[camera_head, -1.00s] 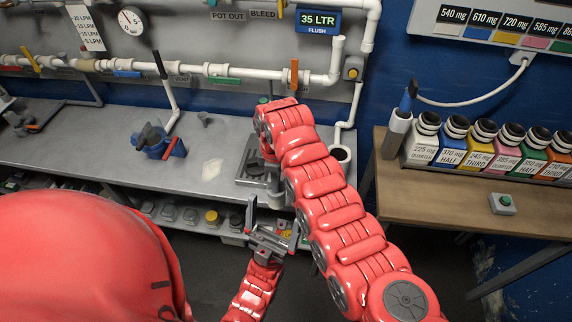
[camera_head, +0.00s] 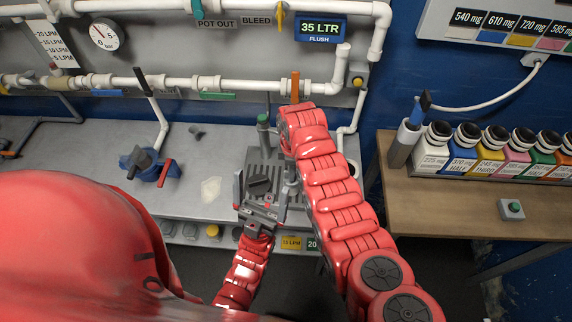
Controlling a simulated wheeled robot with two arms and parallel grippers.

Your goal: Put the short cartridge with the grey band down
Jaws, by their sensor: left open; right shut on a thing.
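My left gripper (camera_head: 260,198) is at the table's front edge, before a grey ribbed fixture (camera_head: 266,158). Its jaws are apart, with one finger upright on the left. A dark block shows between or behind the fingers; I cannot tell which. My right arm reaches from the lower right to the same fixture. Its gripper (camera_head: 290,178) is mostly hidden behind its own red wrist; only grey parts show below it. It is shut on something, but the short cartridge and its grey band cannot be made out.
The grey bench (camera_head: 210,190) holds a blue valve-like device (camera_head: 150,165) to the left. White pipes (camera_head: 180,85) run behind. A wooden table (camera_head: 450,205) at the right carries several labelled bottles (camera_head: 490,155) and a green button box (camera_head: 511,209).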

